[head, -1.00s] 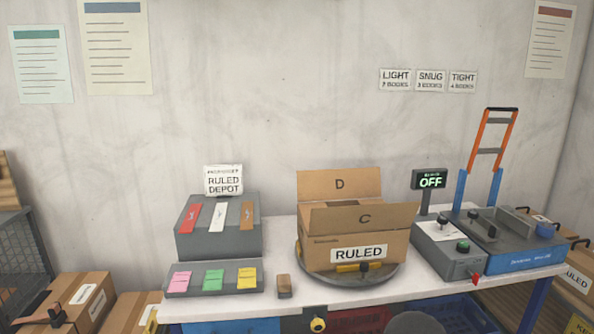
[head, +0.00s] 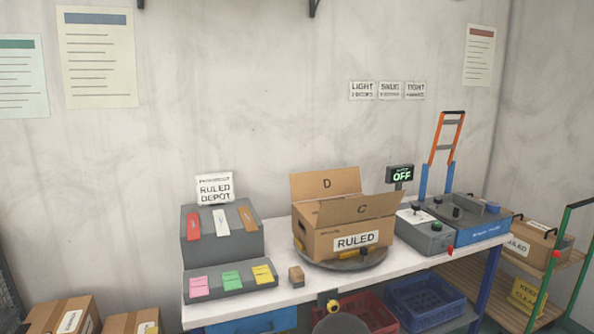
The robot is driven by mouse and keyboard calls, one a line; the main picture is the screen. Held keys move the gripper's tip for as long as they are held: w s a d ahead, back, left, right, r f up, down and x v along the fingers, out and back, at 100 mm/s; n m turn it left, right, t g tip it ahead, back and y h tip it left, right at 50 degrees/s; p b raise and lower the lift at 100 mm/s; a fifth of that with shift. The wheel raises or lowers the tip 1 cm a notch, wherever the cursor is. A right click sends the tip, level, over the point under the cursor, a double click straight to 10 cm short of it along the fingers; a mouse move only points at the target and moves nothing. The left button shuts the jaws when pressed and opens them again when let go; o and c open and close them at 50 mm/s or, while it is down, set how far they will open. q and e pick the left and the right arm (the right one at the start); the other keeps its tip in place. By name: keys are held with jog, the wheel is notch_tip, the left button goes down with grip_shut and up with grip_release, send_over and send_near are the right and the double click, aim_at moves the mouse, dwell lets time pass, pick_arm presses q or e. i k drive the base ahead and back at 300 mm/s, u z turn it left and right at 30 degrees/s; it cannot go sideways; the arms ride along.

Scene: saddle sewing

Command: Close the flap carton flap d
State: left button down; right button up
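The carton (head: 330,246) stands on a round dark turntable (head: 372,262) on the white bench and carries a RULED label on its front. Flap D (head: 312,184) stands up at the back of the carton. Flap C (head: 378,206) stands raised along the front side, tilted outward, and partly hides the opening. The inside of the carton is mostly hidden behind flap C. Neither of my grippers shows in the head view.
A grey rack (head: 240,243) with colored tags stands left of the carton, beside a small brown block (head: 297,276). A control box reading OFF (head: 400,174) and a blue machine (head: 470,220) stand to the right. A wooden shelf cart (head: 548,264) is at far right.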

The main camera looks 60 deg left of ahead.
aim_at(329, 183)
jog(key=u, duration=0.9)
jog(key=i, duration=0.95)
jog(key=u, duration=0.15)
